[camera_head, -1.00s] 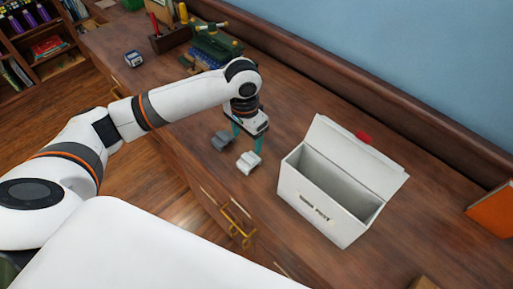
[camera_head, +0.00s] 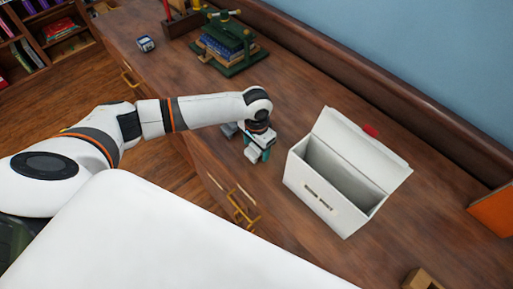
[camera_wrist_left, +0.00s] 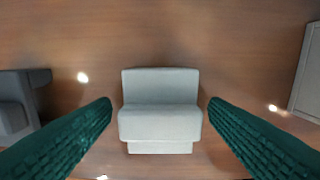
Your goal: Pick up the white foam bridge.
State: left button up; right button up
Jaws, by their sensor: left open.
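The white foam bridge (camera_wrist_left: 160,110) is a stepped, pale block on the wooden top, centred in the left wrist view. In the head view the bridge (camera_head: 250,154) shows partly behind my left gripper (camera_head: 257,148). The gripper is open, pointing down over the bridge. In the left wrist view its two green ribbed fingers (camera_wrist_left: 160,104) stand on either side of the bridge, with a visible gap on each side. My right gripper is not in view.
A dark grey block (camera_wrist_left: 14,108) lies close by on the left; it also shows in the head view (camera_head: 228,130). An open white box (camera_head: 325,192) stands to the right. A green press with books (camera_head: 228,45) is farther back. The wooden top (camera_head: 300,100) is clear behind the gripper.

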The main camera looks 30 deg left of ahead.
pick_arm(q)
jog(key=shift+f, duration=0.1)
jog(key=shift+c, duration=0.3)
jog(key=c, duration=1)
